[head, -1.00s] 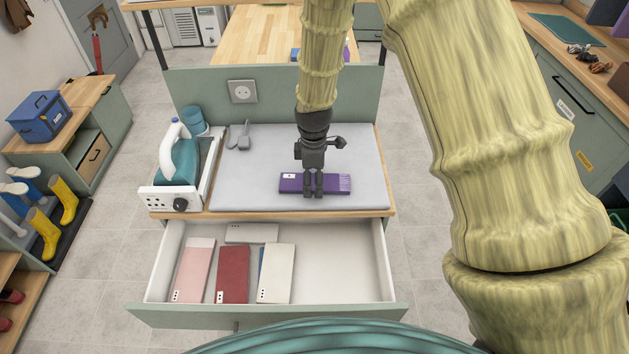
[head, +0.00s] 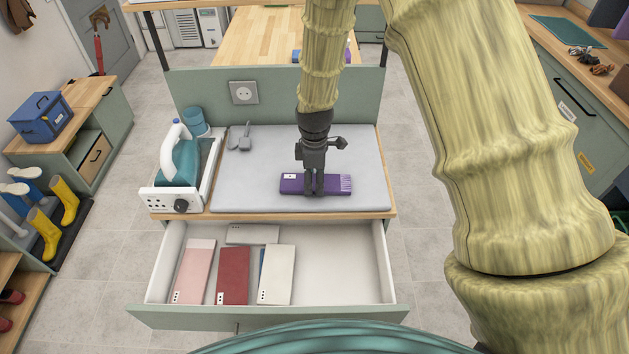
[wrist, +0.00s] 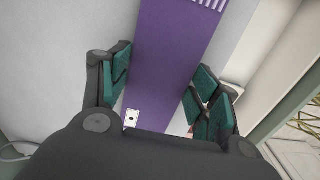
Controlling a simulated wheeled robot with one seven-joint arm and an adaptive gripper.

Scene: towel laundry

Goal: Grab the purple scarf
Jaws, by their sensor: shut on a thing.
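The purple scarf (head: 339,185) is folded into a flat, narrow bar with a white tag at its left end and pale stripes at its right end. It lies on the grey pad (head: 240,180) on top of the cabinet. My gripper (head: 314,190) points down over the scarf's middle, with its fingers shut on it. In the wrist view the scarf (wrist: 172,45) runs between the two green-padded fingers (wrist: 160,82), one along each long edge. The scarf's middle is partly hidden by the fingers in the head view.
An iron (head: 182,160) stands on its base left of the pad. A small grey object (head: 243,140) lies at the pad's back left. The open drawer (head: 340,262) in front holds several folded cloths; its right side is empty.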

